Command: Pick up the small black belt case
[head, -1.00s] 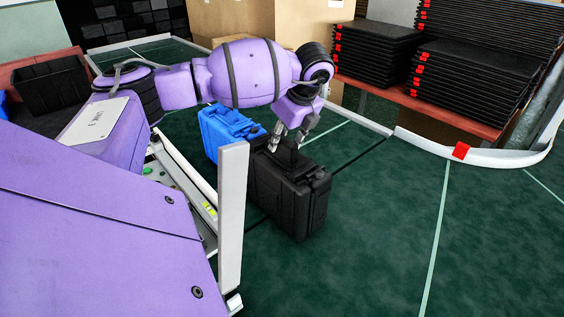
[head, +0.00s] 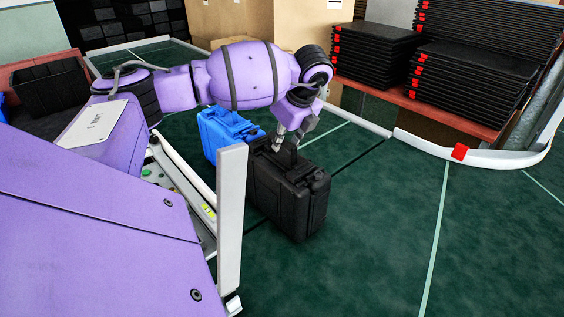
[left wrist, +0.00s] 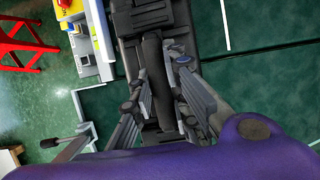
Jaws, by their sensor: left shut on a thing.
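My left gripper (head: 279,142) reaches down from above and is shut on the case's handle. In the left wrist view the gripper's fingers (left wrist: 160,95) are on either side of the black handle (left wrist: 152,72), with the case (left wrist: 185,42) beneath. My right gripper is not in view.
A blue case (head: 222,128) stands close behind the black one, to its left. A white guard post (head: 231,215) rises just left of the black case. Stacks of black trays (head: 375,55) sit on a red shelf at back right. The belt to the right is clear.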

